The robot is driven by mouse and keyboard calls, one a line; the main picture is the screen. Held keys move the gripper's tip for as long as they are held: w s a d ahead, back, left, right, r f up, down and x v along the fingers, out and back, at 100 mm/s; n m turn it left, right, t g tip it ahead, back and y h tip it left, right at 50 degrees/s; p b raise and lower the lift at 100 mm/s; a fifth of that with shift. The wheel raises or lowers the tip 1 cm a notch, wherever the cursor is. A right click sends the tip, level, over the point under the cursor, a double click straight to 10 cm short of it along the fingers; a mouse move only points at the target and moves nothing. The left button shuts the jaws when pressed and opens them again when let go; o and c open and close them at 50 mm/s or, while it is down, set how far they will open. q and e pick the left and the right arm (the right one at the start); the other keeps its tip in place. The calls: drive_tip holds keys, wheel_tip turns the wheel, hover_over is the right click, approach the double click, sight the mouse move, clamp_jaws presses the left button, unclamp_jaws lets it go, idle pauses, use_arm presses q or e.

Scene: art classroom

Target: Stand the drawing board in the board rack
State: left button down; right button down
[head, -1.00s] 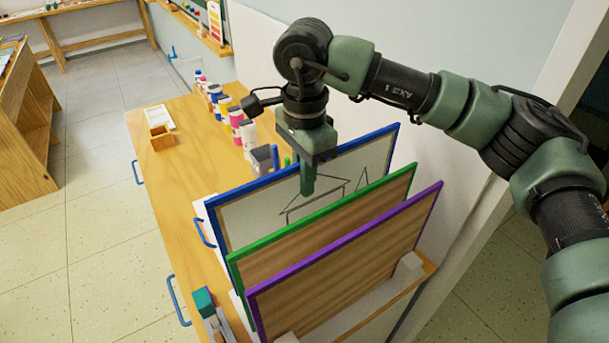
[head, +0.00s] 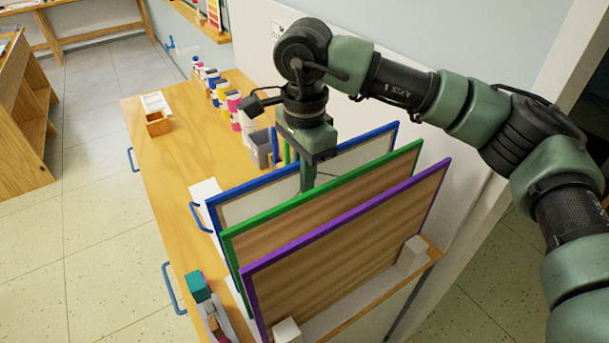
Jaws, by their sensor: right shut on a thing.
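The blue-framed drawing board (head: 242,205) is upright at the back of a row of boards. My right gripper (head: 307,178) is shut on its top edge from above, with one finger showing on the near face. The lower part of this board is hidden behind the green-framed board (head: 290,228). The purple-framed board (head: 345,255) stands in front of that one. White blocks at the purple board's lower corners (head: 412,254) look like part of the board rack, mostly hidden by the boards. I cannot see whether the blue board touches the rack's base. My left gripper is not in view.
The wooden table (head: 155,175) has free room at its left. A wooden box (head: 158,123), a white tray (head: 155,103), paint bottles (head: 234,105) and a grey container (head: 260,148) stand toward the back. A teal-topped object (head: 197,287) is at the front left. A wall runs close behind the boards.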

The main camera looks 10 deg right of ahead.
idle(0.4)
drive_tip(key=c, duration=1.1)
unclamp_jaws()
drive_tip(key=shift+r, duration=0.1)
drive_tip(key=shift+r+p, duration=2)
drive_tip(key=shift+r, duration=1.7)
